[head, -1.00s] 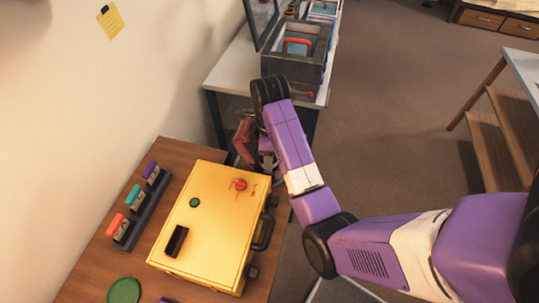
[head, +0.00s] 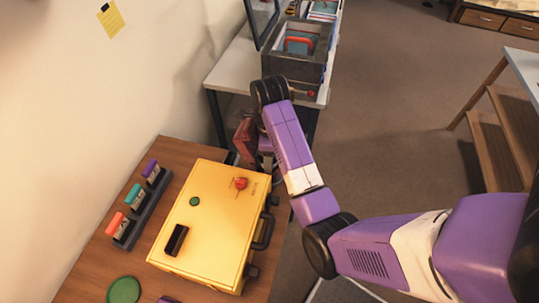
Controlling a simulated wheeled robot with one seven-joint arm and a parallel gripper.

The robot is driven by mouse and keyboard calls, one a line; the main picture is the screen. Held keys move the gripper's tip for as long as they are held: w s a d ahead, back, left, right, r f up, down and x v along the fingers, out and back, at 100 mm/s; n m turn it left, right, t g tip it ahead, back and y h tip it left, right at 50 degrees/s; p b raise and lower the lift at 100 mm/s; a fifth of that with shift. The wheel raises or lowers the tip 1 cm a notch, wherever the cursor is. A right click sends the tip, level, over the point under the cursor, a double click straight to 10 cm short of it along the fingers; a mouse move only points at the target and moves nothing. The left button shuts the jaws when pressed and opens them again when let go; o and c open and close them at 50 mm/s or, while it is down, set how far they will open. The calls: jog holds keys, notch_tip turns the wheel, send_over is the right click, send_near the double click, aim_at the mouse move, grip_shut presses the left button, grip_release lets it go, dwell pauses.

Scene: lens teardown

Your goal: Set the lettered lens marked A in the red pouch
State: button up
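No letter A can be read in the head view, so I cannot tell which thing is the lettered lens. A dark red thing (head: 245,136), possibly the red pouch, shows beyond the far end of the yellow case, partly hidden by my arm. My gripper (head: 264,163) is down beside this red thing, at the case's far right corner. My arm covers most of it, and its fingers and anything between them are hidden. I cannot tell whether it touches the red thing.
A yellow case (head: 215,222) with a red knob (head: 240,183) fills much of the wooden table (head: 92,262). A dark rack (head: 146,208) with purple, teal and orange-topped pieces stands left. A green disc (head: 123,290) lies in front. A grey box (head: 285,72) stands on the white table behind.

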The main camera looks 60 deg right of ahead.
jog(key=shift+f, duration=0.3)
jog(key=o, duration=1.4)
jog(key=o, duration=0.4)
jog(key=shift+c, duration=0.2)
jog(key=shift+d, duration=0.1)
